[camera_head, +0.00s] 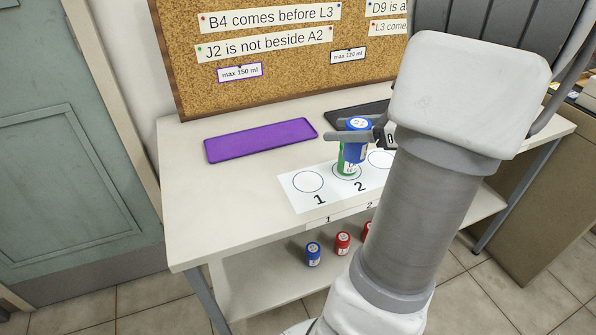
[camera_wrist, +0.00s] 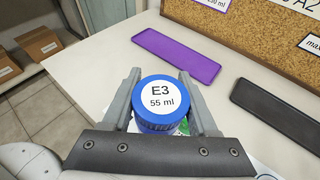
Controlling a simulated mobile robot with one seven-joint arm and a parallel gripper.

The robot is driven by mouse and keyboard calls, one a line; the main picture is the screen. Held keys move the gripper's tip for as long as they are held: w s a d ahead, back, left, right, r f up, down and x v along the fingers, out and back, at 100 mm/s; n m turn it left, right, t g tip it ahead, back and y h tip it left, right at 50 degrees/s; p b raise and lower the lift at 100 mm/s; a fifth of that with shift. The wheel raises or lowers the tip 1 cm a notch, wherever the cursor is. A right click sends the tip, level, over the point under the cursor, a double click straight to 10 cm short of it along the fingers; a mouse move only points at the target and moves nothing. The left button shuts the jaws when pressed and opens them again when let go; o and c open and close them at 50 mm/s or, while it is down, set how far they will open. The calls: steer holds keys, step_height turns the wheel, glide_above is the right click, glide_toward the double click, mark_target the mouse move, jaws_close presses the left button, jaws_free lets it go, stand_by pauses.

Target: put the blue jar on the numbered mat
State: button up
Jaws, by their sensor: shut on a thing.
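My gripper (camera_wrist: 160,102) is shut on a blue jar (camera_wrist: 159,97) whose white lid label reads "E3 55 ml". In the head view the blue jar (camera_head: 355,143) is upright between the fingers, above the numbered mat (camera_head: 289,188). A green jar (camera_head: 345,165) shows just below and beside the blue jar, at circle 2 of the mat. I cannot tell whether the blue jar touches it. Circle 1 (camera_head: 308,182) is empty. A third circle (camera_head: 380,160) is partly hidden by my arm.
A purple tray (camera_head: 260,140) and a black tray (camera_head: 352,118) lie empty behind the mat. On the lower shelf stand another blue jar (camera_head: 312,255) and red jars (camera_head: 342,243). A corkboard (camera_head: 275,50) with notes stands at the back. The table's left side is clear.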

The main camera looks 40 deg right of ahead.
steer(key=w+a+f+b, duration=0.1)
steer(key=w+a+f, duration=0.1)
steer(key=w+a+f+b, duration=0.1)
steer(key=w+f, duration=0.1)
steer(key=w, duration=0.1)
steer(key=w+a+f+b, duration=0.1)
steer(key=w+a+f, duration=0.1)
steer(key=w, duration=0.1)
steer(key=shift+a+f, duration=0.1)
steer(key=shift+a, duration=0.25)
steer(key=shift+f+b, duration=1.2)
steer(key=shift+f, duration=0.65)
steer(key=shift+f, duration=0.2)
steer(key=o, duration=1.4)
steer(key=shift+r, duration=0.15)
